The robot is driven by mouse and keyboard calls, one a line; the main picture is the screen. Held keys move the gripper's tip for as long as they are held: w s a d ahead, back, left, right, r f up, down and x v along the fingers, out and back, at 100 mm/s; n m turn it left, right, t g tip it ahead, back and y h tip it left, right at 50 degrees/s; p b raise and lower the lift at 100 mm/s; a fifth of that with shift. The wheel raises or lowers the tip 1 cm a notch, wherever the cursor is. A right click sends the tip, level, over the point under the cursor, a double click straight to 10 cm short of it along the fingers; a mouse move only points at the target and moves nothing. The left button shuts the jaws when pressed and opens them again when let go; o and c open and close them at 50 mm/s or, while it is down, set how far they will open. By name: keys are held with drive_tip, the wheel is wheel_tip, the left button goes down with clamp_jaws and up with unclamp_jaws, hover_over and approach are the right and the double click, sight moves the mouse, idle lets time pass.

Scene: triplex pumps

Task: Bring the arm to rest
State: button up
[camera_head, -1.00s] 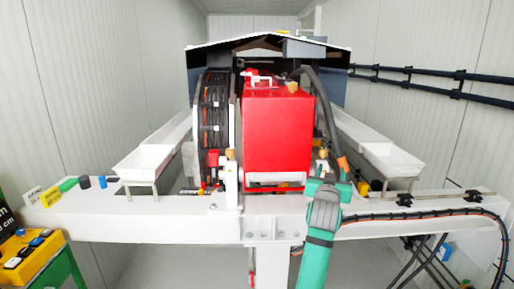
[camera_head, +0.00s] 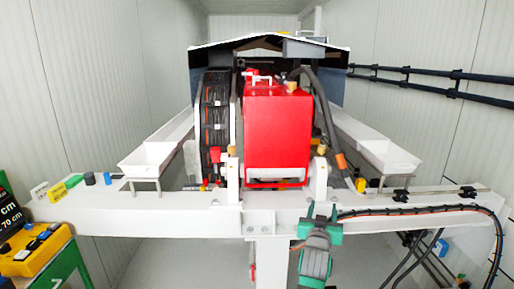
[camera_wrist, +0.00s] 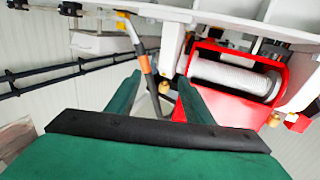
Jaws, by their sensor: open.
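My gripper (camera_head: 321,210) is in front of the white beam, below and to the right of the red box. In the wrist view, my gripper (camera_wrist: 157,88) shows two green fingers spread apart with nothing held between them. A black hose with an orange end (camera_wrist: 146,68) shows beyond the gap, apart from the fingers as far as I can tell. My green and grey arm (camera_head: 316,262) runs down out of the head view; its lower part is cut off.
The white beam (camera_head: 160,216) spans the front. Behind it stand the red box (camera_head: 275,130), a black cable reel (camera_head: 214,125) and white trays (camera_head: 388,157). A cable bundle (camera_head: 420,211) runs along the beam's right. A yellow control box (camera_head: 35,252) is at lower left.

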drive_tip(key=s+a+f+n+y, duration=0.1)
drive_tip(key=s+a+f, duration=0.4)
drive_tip(key=f, duration=0.5)
drive_tip(key=s+a+f+y, duration=0.1)
drive_tip(key=s+a+f, duration=0.1)
drive_tip(key=s+f, duration=0.6)
drive_tip(key=s+a+f+n+y, duration=0.1)
drive_tip(key=s+a+f, duration=0.2)
drive_tip(key=s+f, duration=0.4)
drive_tip(key=s+a+f+n, duration=0.1)
drive_tip(key=s+a+f, duration=0.35)
drive_tip(key=s, duration=0.45)
drive_tip(key=s+a+f+y, duration=0.1)
drive_tip(key=s+a, duration=0.1)
drive_tip(key=s, duration=0.7)
drive_tip(key=s+a+f, duration=0.2)
drive_tip(key=s, duration=0.7)
drive_tip(key=s+a+r+y, duration=0.1)
drive_tip(key=s+a+r, duration=0.1)
drive_tip(key=s, duration=0.6)
drive_tip(key=s+a+r+g, duration=0.1)
drive_tip(key=s+a+r, duration=0.1)
drive_tip(key=s+r, duration=0.3)
drive_tip(key=s, duration=0.3)
drive_tip(key=shift+y, duration=0.4)
drive_tip(key=shift+s+d+r, duration=0.1)
drive_tip(key=shift+s, duration=0.05)
